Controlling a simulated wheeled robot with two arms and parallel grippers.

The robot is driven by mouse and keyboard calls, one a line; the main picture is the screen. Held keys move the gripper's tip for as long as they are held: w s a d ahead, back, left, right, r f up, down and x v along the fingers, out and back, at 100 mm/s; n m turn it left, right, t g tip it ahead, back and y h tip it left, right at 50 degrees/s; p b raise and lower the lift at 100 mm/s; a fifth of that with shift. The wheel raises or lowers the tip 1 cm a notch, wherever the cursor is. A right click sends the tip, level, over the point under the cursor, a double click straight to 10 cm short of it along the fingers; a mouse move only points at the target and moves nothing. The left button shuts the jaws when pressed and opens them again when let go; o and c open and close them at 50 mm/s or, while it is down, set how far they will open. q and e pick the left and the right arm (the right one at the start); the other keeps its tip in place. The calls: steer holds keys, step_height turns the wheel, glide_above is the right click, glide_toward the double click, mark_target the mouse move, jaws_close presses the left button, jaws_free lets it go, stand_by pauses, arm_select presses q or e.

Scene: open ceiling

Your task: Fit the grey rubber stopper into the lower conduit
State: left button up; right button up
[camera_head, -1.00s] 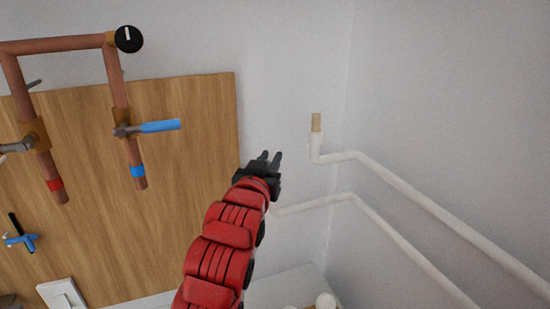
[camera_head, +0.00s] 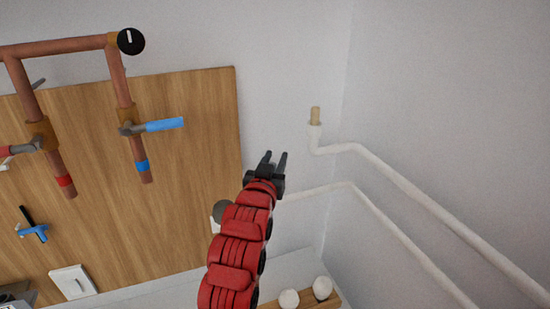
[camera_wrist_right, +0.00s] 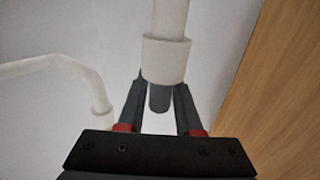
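In the right wrist view, a dark grey stopper (camera_wrist_right: 160,99) lies between the two fingers of my right gripper (camera_wrist_right: 161,92), which appear closed on its sides. A white conduit end with a wider collar (camera_wrist_right: 166,60) meets its upper end in the picture; I cannot tell how deep the stopper sits. In the head view, my right gripper (camera_head: 276,160) is in front of the white wall and the stopper is hidden. The lower conduit (camera_head: 322,189) runs left and passes behind my red arm, so its end is hidden there. My left gripper is out of view.
A wooden board (camera_head: 190,200) with copper pipes (camera_head: 118,75) and a blue-handled valve (camera_head: 163,125) is at left. White round objects (camera_head: 322,287) stand on a wooden surface below.

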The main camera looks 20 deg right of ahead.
steer(key=shift+o, duration=1.1)
steer(key=b+v, duration=0.5)
steer(key=v, duration=0.7)
